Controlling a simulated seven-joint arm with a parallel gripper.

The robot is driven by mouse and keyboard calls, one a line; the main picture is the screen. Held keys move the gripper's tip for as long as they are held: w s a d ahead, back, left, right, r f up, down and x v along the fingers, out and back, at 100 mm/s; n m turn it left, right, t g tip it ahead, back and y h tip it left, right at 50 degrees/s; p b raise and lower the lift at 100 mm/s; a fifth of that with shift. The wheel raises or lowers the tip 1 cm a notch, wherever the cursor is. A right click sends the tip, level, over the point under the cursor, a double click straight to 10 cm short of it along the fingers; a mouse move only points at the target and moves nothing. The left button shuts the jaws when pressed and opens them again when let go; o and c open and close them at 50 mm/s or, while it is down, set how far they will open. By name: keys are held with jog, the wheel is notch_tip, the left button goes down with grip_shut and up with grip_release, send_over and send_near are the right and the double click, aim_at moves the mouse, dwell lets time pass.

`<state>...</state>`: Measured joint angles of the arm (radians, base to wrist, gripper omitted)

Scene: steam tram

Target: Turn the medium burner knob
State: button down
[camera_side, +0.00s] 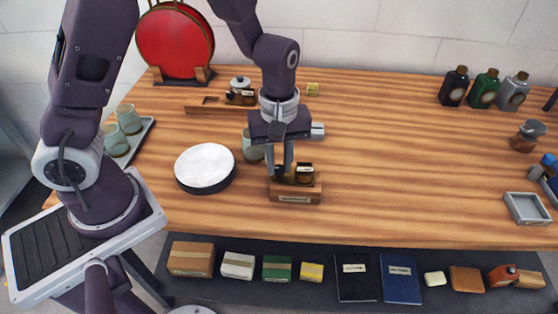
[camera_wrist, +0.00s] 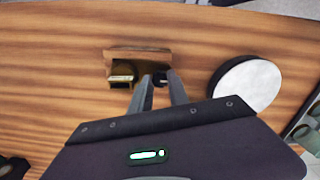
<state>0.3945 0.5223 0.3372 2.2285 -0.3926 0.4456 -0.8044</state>
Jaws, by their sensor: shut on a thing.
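A small wooden stand (camera_side: 296,192) with a pale label on its front sits on the table near the front edge. It carries a brass-coloured block (camera_side: 305,173) with a white tag, on the right. My gripper (camera_side: 282,173) points down at the left part of the stand. In the wrist view, the stand (camera_wrist: 137,54) and brass block (camera_wrist: 122,78) lie left of the fingers. My gripper (camera_wrist: 160,79) is shut on a small dark round knob (camera_wrist: 160,77). The fingers hide most of the knob, and its size marking cannot be read.
A white-topped round drum (camera_side: 205,166) stands left of the stand, with a glass (camera_side: 252,151) behind my gripper. A longer wooden stand (camera_side: 215,109) is farther back. Bottles (camera_side: 486,90) stand back right. A dark shelf of boxes (camera_side: 325,280) runs along the front. The table's right middle is clear.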

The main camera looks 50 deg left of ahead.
jog(key=c, duration=1.2)
grip_release()
jog(key=shift+c, duration=0.2)
